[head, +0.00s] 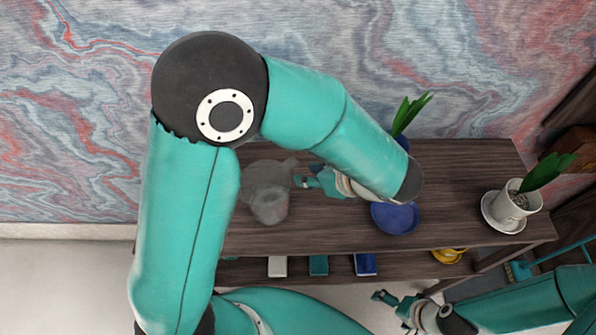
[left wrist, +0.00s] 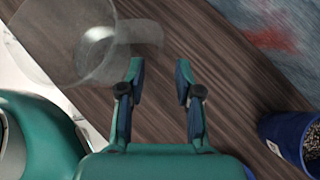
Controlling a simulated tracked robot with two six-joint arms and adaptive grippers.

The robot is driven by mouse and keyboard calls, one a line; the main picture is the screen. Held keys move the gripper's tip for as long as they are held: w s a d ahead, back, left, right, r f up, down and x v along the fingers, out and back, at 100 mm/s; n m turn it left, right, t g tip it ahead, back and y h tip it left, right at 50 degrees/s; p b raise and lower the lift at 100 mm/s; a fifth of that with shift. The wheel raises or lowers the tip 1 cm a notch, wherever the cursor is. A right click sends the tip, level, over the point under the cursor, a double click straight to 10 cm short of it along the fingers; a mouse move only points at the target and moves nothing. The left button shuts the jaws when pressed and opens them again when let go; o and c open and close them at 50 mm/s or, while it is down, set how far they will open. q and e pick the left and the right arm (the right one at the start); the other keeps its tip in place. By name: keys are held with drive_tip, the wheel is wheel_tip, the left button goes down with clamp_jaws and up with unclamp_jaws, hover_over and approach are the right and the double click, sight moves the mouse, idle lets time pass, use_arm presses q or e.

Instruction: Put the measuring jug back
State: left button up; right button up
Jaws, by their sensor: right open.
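The clear measuring jug (head: 268,191) stands on the dark wooden shelf top, left of my left gripper (head: 303,182). In the left wrist view the jug (left wrist: 62,38) fills the upper left. What looks like its handle (left wrist: 148,33) reaches just beyond the left fingertip. My left gripper (left wrist: 160,72) is open, with only bare wood between its fingers. I cannot tell whether a finger touches the jug. My left arm hides part of the shelf top. My right gripper (head: 382,297) is open and empty, low in front of the shelf.
A blue saucer (head: 395,218) lies right of my left gripper. A blue pot (left wrist: 290,135) with a plant (head: 409,113) stands behind my arm. A white potted plant (head: 511,207) stands at the right end. Several books (head: 318,265) and a yellow cup (head: 447,256) are on the lower shelf.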

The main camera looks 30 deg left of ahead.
use_arm(q)
drive_tip(key=v, duration=0.6)
drive_tip(key=shift+d+r, duration=0.15)
drive_tip(key=shift+r, duration=0.05)
